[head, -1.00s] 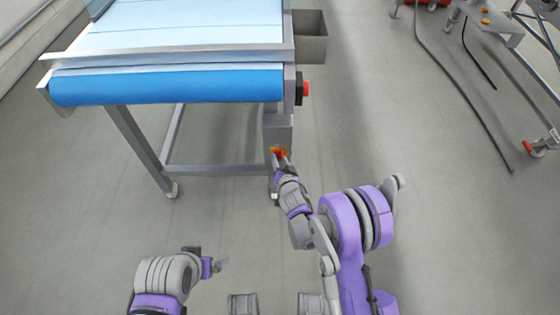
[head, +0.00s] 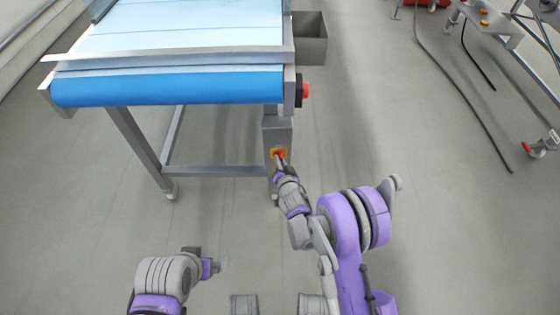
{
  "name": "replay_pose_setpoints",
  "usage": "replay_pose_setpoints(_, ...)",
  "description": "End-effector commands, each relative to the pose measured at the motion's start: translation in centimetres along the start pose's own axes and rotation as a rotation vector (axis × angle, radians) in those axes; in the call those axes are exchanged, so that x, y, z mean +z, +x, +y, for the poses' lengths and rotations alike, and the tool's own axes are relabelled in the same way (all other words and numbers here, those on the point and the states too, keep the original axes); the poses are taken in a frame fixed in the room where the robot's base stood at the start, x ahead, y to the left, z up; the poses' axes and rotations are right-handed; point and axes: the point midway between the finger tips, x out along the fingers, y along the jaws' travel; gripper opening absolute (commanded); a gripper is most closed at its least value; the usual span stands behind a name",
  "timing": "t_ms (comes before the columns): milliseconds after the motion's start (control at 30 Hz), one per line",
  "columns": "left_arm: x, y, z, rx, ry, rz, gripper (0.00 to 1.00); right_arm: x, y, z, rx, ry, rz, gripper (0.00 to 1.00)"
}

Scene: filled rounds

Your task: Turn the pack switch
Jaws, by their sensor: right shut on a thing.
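The pack switch (head: 278,152) is a small red knob on a yellow plate. It sits on the front of a grey box (head: 278,131) on the right leg of the conveyor. My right gripper (head: 280,160) is at the switch, shut on its red knob; the fingers partly cover the knob. The exact angle of the knob is too small to tell. My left gripper (head: 222,265) is low in the picture, away from the conveyor, with nothing seen in it; its fingers are too small and pale to judge.
The conveyor (head: 170,87) with a blue belt end stands ahead. A red button (head: 305,90) sticks out at its right corner, below a grey bin (head: 310,38). A wheeled frame (head: 500,28) and dark cables (head: 465,92) lie at the far right. The floor between is clear.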

Motion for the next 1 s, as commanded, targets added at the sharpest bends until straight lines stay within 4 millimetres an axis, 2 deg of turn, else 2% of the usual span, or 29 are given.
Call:
replay_pose_setpoints(300,-1.6,-5.5,0.0,0.000,0.000,0.019,1.00,-0.5,-0.3,-0.6,0.057,-0.138,0.001,0.00)
replay_pose_setpoints(500,-2.3,-7.7,0.0,0.000,0.000,0.027,1.00,-0.3,-0.1,-0.6,0.109,-0.265,0.000,0.00)
replay_pose_setpoints(1000,-2.6,-8.7,0.0,0.000,0.000,0.030,1.00,0.1,0.0,-0.6,0.194,-0.470,-0.001,0.00)
